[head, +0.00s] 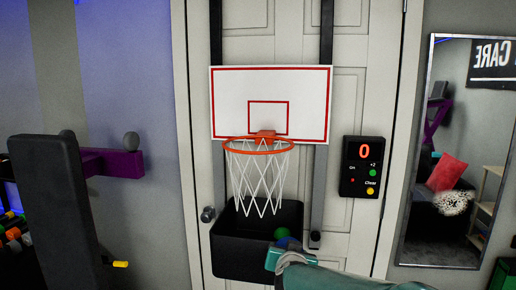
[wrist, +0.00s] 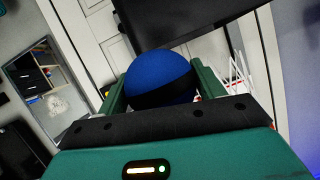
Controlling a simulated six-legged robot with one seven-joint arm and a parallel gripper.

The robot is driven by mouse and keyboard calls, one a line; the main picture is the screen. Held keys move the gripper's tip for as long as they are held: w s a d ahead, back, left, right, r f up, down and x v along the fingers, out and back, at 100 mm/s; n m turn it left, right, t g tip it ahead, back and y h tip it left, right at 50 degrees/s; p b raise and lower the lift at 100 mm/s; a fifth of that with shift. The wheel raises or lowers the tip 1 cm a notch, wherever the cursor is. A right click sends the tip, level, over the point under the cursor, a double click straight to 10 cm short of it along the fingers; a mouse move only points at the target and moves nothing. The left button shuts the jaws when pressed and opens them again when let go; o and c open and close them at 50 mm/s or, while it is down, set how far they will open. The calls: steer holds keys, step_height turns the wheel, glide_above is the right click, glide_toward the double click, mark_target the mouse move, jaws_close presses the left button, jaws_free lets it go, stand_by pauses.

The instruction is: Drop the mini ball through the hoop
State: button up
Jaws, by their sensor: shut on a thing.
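The blue mini ball with a black band (wrist: 160,78) sits between the green fingers of my gripper (wrist: 160,88) in the wrist view. My gripper is shut on it. In the head view my gripper (head: 282,240) is low, in front of the black bin and below and right of the hoop; the ball there is small and mostly hidden. The orange hoop (head: 258,151) with its white net (head: 260,180) is fixed to a white, red-lined backboard (head: 230,100) on the door. Part of the white net (wrist: 237,76) shows right of the ball in the wrist view.
A black bin (head: 235,250) hangs under the net. A scoreboard (head: 363,165) showing 0 is right of the backboard. A mirror (head: 440,230) stands at the right. A dark padded post (head: 55,200) and purple bar (head: 113,163) stand at the left.

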steer(key=w+a+r, duration=0.1)
steer(key=a+r, duration=0.3)
steer(key=r, duration=0.7)
steer(key=w+a+r, duration=0.1)
steer(key=a+r, duration=0.2)
steer(key=r, duration=0.9)
steer(key=a+r, duration=0.4)
steer(key=r, duration=0.7)
steer(key=d+r+x, duration=0.1)
steer(key=x, duration=0.7)
steer(key=w+d+r+x, duration=0.1)
steer(key=r+x, duration=0.1)
steer(key=x, duration=0.6)
steer(key=shift+w+d, duration=0.15)
steer(key=shift+w, duration=0.05)
steer(key=shift+f, duration=0.1)
steer(key=shift+w, duration=0.15)
steer(key=shift+x, duration=0.8)
steer(key=o, duration=1)
